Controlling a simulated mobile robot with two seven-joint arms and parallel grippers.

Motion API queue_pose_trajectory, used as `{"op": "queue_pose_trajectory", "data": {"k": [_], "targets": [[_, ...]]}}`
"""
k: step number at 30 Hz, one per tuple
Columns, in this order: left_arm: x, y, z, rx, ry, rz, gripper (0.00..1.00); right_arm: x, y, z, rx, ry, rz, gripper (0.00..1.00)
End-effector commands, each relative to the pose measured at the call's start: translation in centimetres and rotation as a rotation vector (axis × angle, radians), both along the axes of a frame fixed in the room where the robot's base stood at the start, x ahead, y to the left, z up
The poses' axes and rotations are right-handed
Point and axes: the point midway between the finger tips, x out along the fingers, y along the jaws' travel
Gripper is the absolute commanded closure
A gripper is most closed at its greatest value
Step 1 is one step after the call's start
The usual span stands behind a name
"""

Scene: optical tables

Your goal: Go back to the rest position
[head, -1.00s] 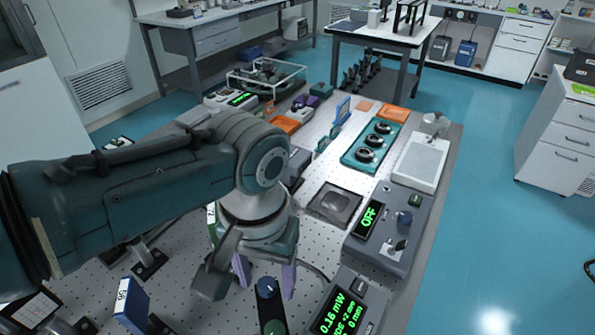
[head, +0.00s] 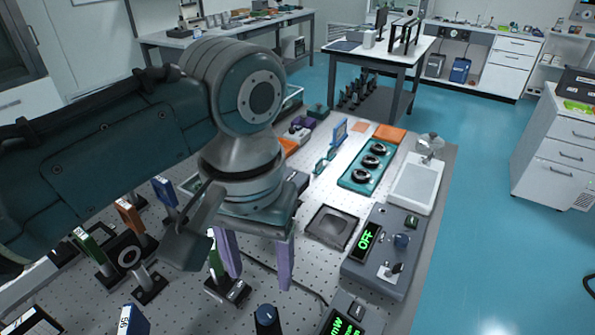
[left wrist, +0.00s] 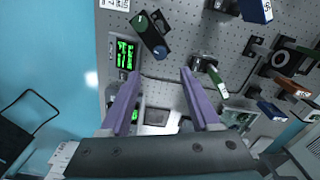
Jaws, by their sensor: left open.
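My left gripper (head: 256,262) comes in from the left, pointing down above the perforated optical table (head: 310,262). Its two purple fingers are apart with nothing between them. In the left wrist view the open fingers (left wrist: 158,98) frame bare table, a cable and part of a grey device. A dark post with a round blue top (head: 267,318) stands below and in front of the fingers in the head view. My right gripper is in neither view.
A grey box reading OFF (head: 385,250), a dark square tray (head: 331,227), a teal holder with black rings (head: 367,164) and a white tray (head: 417,184) line the right side. Optics on posts (head: 130,215) stand at left. Blue floor (head: 490,230) lies clear at right.

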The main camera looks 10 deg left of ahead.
Motion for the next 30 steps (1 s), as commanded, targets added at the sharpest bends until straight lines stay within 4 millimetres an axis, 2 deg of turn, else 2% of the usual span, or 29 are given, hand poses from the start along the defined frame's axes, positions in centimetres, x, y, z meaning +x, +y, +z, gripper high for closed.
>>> {"op": "queue_pose_trajectory", "data": {"k": [4, 7, 11, 14, 18, 23, 29, 30], "targets": [[-0.1, -0.1, -0.1, -0.003, -0.001, -0.003, 0.37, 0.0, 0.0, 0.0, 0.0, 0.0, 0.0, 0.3], [-1.1, -0.5, -0.6, -0.029, -0.007, -0.024, 0.37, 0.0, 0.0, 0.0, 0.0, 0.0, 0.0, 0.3], [-4.2, -1.3, -1.5, -0.105, -0.044, -0.072, 0.37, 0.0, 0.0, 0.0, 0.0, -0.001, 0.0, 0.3], [-7.1, -0.8, -1.7, -0.153, -0.102, -0.096, 0.37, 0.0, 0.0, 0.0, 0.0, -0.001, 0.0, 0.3], [-10.4, 1.5, -0.9, -0.154, -0.183, -0.102, 0.37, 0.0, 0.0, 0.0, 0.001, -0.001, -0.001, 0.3], [-13.3, 4.6, 0.5, -0.104, -0.247, -0.1, 0.37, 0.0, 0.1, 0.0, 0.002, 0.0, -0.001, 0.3], [-16.5, 8.5, 3.0, -0.009, -0.305, -0.106, 0.37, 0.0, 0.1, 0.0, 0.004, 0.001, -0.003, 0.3], [-16.9, 9.1, 4.0, 0.009, -0.313, -0.11, 0.37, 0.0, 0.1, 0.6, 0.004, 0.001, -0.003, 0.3]]}}
